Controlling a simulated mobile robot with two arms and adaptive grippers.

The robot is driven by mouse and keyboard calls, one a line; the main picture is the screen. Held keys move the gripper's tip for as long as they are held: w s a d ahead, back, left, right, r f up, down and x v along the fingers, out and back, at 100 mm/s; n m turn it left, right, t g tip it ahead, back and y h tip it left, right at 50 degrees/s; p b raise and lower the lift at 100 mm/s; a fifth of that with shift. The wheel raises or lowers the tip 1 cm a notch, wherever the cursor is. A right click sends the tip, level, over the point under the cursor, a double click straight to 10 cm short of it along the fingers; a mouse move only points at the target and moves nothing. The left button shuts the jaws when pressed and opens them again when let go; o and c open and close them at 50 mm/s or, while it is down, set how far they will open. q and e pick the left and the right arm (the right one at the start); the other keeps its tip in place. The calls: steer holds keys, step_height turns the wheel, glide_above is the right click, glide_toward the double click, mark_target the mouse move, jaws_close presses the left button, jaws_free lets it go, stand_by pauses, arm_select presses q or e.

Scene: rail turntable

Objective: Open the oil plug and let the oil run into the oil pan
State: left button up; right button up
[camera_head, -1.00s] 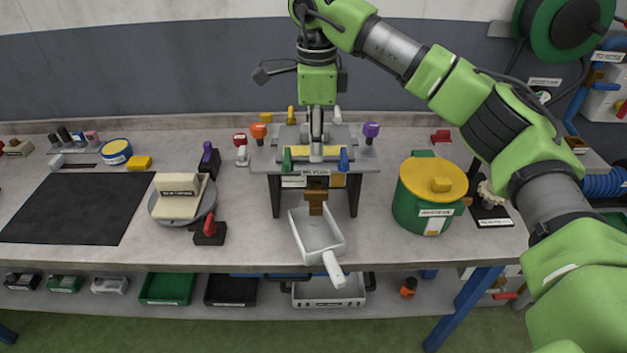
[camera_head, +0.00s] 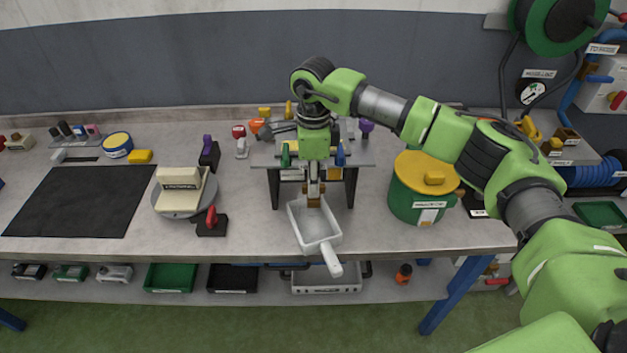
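The oil plug (camera_head: 314,201) is a brown block at the front of a small grey stand (camera_head: 360,164) in the middle of the bench. The white oil pan (camera_head: 316,222) sits on the bench under and in front of the plug, its handle pointing toward me over the bench edge. My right gripper (camera_head: 314,188) points down in front of the stand, with its fingers right at the plug. The fingers are small and partly merge with the plug, so I cannot tell whether they grip it. No oil is visible. My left gripper is not in view.
A green pot with a yellow lid (camera_head: 425,171) stands right of the stand. A round plate (camera_head: 185,200) with a beige block and a red-handled tool (camera_head: 211,221) are on the left. A black mat (camera_head: 82,201) lies further left.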

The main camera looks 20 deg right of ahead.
jaws_close()
steer(key=shift+f+n+b, duration=0.1)
steer(key=shift+n+b, duration=0.6)
steer(key=shift+b, duration=0.35)
steer(key=shift+w+n+b, duration=0.1)
steer(key=shift+n+b, duration=1.1)
steer(key=shift+b, duration=0.05)
steer(key=n+b, duration=0.2)
steer(key=shift+n, duration=0.4)
steer(key=n+b, duration=0.2)
steer(key=n, duration=0.2)
steer(key=shift+n, duration=0.3)
steer(key=n, duration=0.3)
steer(key=n+b, duration=0.1)
steer(key=n, duration=0.1)
steer(key=shift+r, duration=0.3)
steer(key=shift+n, duration=0.3)
